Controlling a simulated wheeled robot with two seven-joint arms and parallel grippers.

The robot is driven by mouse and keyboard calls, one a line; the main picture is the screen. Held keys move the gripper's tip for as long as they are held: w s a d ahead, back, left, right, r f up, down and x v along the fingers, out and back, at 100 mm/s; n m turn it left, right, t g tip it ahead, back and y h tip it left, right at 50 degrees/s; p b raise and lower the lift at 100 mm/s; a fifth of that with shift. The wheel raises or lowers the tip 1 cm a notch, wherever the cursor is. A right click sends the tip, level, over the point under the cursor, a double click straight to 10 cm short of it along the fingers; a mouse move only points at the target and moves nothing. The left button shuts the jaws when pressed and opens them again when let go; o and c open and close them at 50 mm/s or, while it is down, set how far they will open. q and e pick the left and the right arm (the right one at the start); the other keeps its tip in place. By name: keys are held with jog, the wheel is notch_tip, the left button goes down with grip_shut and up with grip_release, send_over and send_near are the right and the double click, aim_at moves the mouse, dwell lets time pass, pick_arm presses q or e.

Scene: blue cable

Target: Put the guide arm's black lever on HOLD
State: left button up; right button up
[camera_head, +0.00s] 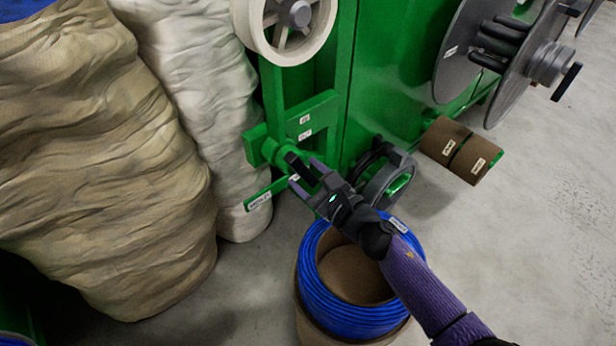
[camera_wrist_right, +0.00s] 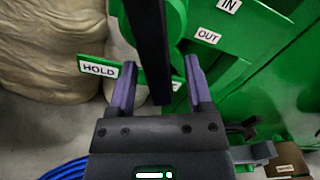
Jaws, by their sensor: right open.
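The black lever (camera_wrist_right: 148,45) is a straight dark bar that comes down from the top of the right wrist view and ends between my right gripper's fingers. In the head view the lever (camera_head: 298,166) shows between the fingertips. My right gripper (camera_wrist_right: 155,85) is open, with one purple finger on each side of the lever; I cannot tell whether either touches it. It also shows in the head view (camera_head: 308,176). The HOLD label (camera_wrist_right: 99,69) is on a green plate left of the lever. The OUT label (camera_wrist_right: 208,37) and IN label (camera_wrist_right: 229,5) are to its right. My left gripper is out of view.
A blue cable coil (camera_head: 350,318) in a brown drum stands below my right forearm. Large wrapped sacks (camera_head: 95,160) fill the left. Floor at right is clear.

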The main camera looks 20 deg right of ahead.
grip_shut()
dwell(1.4)
